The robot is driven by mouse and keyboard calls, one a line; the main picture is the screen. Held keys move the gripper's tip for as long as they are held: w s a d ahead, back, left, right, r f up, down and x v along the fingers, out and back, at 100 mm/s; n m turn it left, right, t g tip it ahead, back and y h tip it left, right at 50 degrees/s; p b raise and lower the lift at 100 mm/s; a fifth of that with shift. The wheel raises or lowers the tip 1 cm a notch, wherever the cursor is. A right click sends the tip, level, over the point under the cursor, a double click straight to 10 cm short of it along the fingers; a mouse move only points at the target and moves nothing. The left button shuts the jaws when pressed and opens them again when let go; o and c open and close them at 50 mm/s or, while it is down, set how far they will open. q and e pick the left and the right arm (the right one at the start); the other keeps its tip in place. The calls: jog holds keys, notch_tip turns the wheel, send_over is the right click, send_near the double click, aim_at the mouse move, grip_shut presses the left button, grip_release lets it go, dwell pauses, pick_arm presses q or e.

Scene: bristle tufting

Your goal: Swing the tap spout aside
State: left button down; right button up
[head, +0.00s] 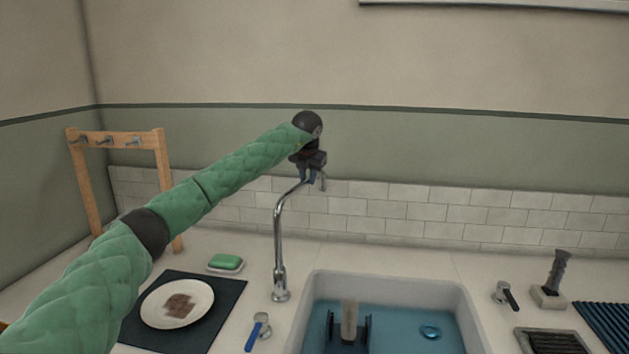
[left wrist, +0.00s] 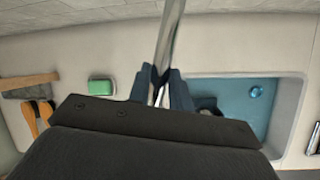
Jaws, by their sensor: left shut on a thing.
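The tap (head: 279,240) is a chrome gooseneck whose base stands on the counter at the left of the sink. Its spout rises and bends toward the right at the top. My left gripper (head: 312,180) is shut on the spout near its upper end, high above the counter. In the left wrist view the gripper (left wrist: 162,88) has its dark blue fingers on both sides of the chrome spout (left wrist: 170,38). The spout's outlet end is partly hidden by the gripper.
Left are green soap (head: 226,261), a plate (head: 150,312) and a wooden rack (head: 120,138). A dark-handled tool (head: 556,272) stands right.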

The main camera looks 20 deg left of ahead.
pick_arm(q)
jog(key=shift+a, duration=0.3)
pick_arm(e)
jog(key=shift+a+f, duration=0.1)
jog(key=shift+f, duration=0.05)
pick_arm(q)
jog(key=shift+r, duration=0.1)
jog(key=c, duration=1.3)
grip_release()
jog(key=b+v, duration=0.1)
jog(key=v, duration=0.5)
jog(key=shift+d+r, duration=0.1)
jog(key=shift+d, duration=0.05)
jog(key=shift+s+d+r+b, duration=0.1)
jog(key=shift+s+r+b, duration=0.2)
jog(key=shift+r, duration=0.35)
pick_arm(e)
jog(key=x, duration=0.4)
jog(key=shift+s+a+f, duration=0.1)
jog(key=shift+s+a, duration=0.1)
jog(key=shift+a, duration=0.1)
